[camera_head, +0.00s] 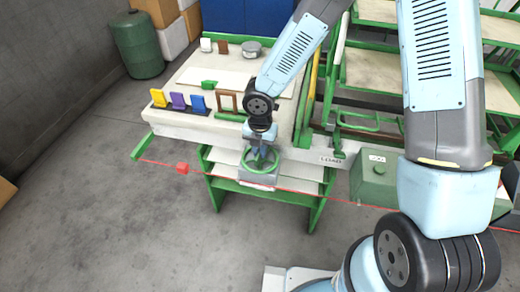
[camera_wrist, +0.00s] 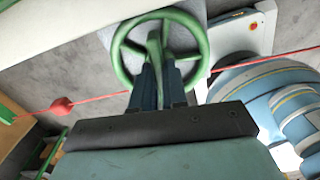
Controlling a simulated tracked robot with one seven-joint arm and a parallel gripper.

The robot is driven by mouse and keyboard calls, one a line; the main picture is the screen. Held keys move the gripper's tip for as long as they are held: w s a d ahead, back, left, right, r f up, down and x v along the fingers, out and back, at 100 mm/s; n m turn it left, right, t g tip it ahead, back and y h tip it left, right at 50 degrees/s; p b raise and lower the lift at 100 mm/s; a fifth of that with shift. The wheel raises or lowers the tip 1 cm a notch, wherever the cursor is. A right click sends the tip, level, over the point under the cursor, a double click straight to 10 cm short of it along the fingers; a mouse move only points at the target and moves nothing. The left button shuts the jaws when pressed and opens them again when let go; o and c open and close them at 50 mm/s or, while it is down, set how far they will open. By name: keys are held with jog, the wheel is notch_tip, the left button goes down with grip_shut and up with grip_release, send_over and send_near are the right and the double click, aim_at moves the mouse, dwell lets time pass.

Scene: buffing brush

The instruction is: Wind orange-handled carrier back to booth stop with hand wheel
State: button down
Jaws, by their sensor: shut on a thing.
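A green hand wheel (camera_head: 262,160) stands on a light grey box at the front of the bench. It fills the top middle of the wrist view (camera_wrist: 203,52). My gripper (camera_head: 262,146) is at the wheel, its dark jaws (camera_wrist: 155,80) shut on an upright green piece inside the rim. I cannot tell whether this piece is a knob or a spoke. I cannot make out an orange-handled carrier or the booth stop in either view.
A red line with a red block (camera_head: 182,168) runs across in front of the bench. Yellow, purple and blue pieces (camera_head: 178,100) and a brown frame (camera_head: 228,101) stand on the bench. A green box (camera_head: 375,180) is to the right, near a LOAD label (camera_head: 331,160).

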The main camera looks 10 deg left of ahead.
jog(key=shift+w, duration=0.1)
jog(key=c, duration=1.2)
grip_release()
jog(key=shift+o, duration=0.2)
notch_tip(320, 180, up, 14)
jog(key=shift+f, duration=0.15)
